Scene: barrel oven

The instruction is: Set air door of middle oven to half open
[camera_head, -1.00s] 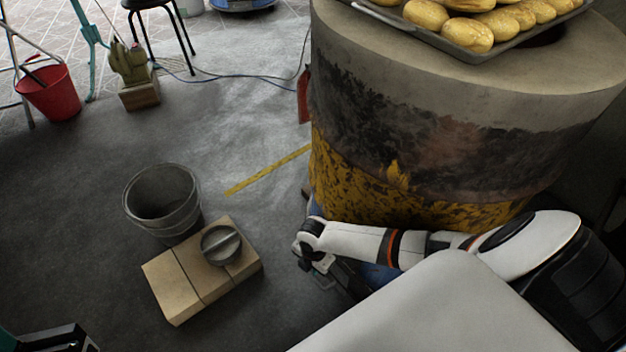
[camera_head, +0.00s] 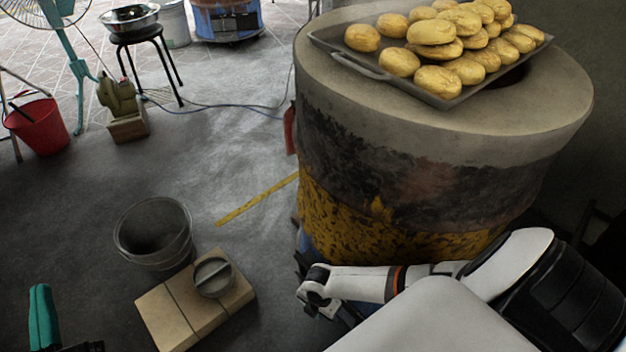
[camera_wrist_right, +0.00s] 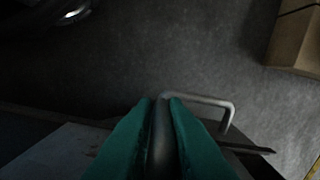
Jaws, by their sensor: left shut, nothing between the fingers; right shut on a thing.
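The middle oven (camera_head: 400,200) is a large round barrel with a pale concrete top, a blackened band and a worn yellow lower part. Its air door is hidden in the head view. In the right wrist view a bent grey metal handle (camera_wrist_right: 225,108) rises at the oven's base. My right gripper (camera_wrist_right: 160,102) has its teal fingers shut on a straight grey bar of this handle. My right arm reaches low beside the oven's foot in the head view, with its fingers hidden. My left gripper (camera_head: 42,312) is shut and empty at the lower left, apart from the oven.
A tray (camera_head: 372,70) of buns rests on the oven top. A metal bucket (camera_head: 155,235) and tan blocks (camera_head: 165,312) with a round grey lid (camera_head: 213,277) stand on the floor left of my right arm. A red bucket (camera_head: 38,127) is farther back.

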